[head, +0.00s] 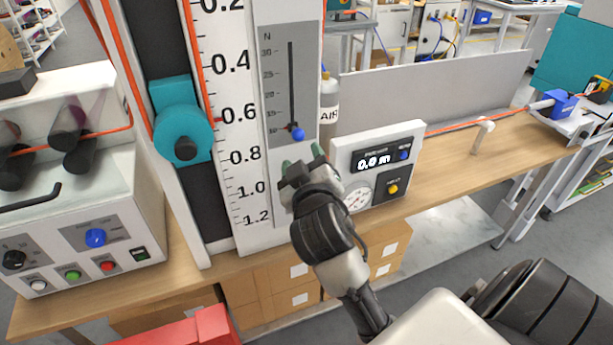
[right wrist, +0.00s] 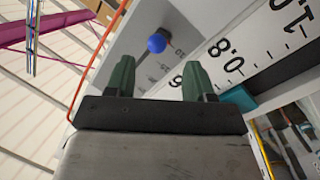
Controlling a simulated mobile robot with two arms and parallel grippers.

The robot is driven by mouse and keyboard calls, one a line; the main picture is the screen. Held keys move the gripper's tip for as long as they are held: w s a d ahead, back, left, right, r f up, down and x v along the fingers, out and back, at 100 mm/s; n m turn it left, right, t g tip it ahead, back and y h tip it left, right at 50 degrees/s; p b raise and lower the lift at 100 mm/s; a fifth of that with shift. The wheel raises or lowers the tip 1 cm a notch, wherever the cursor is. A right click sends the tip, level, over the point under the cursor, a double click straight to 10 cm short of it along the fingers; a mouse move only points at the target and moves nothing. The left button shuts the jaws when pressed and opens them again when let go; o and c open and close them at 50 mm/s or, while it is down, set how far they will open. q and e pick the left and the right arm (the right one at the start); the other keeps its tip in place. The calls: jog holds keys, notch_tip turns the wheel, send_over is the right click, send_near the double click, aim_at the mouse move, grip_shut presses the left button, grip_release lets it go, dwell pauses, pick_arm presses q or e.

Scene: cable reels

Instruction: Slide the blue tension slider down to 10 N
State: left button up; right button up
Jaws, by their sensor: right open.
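The blue tension slider knob (head: 298,134) sits near the bottom end of the dark vertical slot on the grey panel (head: 275,95) marked N. Nothing is between the fingers. My left gripper is not in view.
A white scale board (head: 233,100) and a teal roller block (head: 181,135) stand left of the panel. A white meter box (head: 378,160) reading 0.0 m is close on the right. An AIR bottle (head: 328,105) stands behind. The wooden bench (head: 465,150) is partly clear farther right.

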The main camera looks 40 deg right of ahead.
jog(key=v, duration=0.2)
jog(key=shift+s+a, duration=0.15)
jog(key=shift+s, duration=0.2)
